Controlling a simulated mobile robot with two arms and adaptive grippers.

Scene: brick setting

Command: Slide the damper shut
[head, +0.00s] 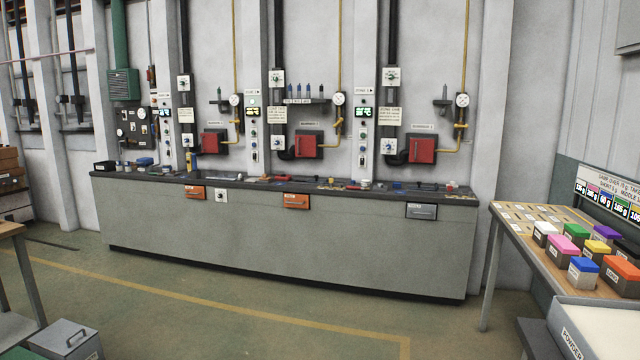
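Neither of my grippers shows in the head view. No part can be surely told as the damper at this distance, and its position cannot be read. Three red-fronted boxes sit on the back wall above the long grey bench (280,235): a left one (211,142), a middle one (309,146) and a right one (422,150). Each joins a dark pipe and a yellow pipe. The bench front carries a left orange plate (195,192), a middle orange plate (296,201) and a grey plate (422,211); they look like handles or drawers.
A wooden table (505,222) with several coloured boxes stands at the right. A white-topped bin (600,330) is at the lower right. A grey box (65,340) lies on the floor at lower left. The floor (200,285) before the bench is clear.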

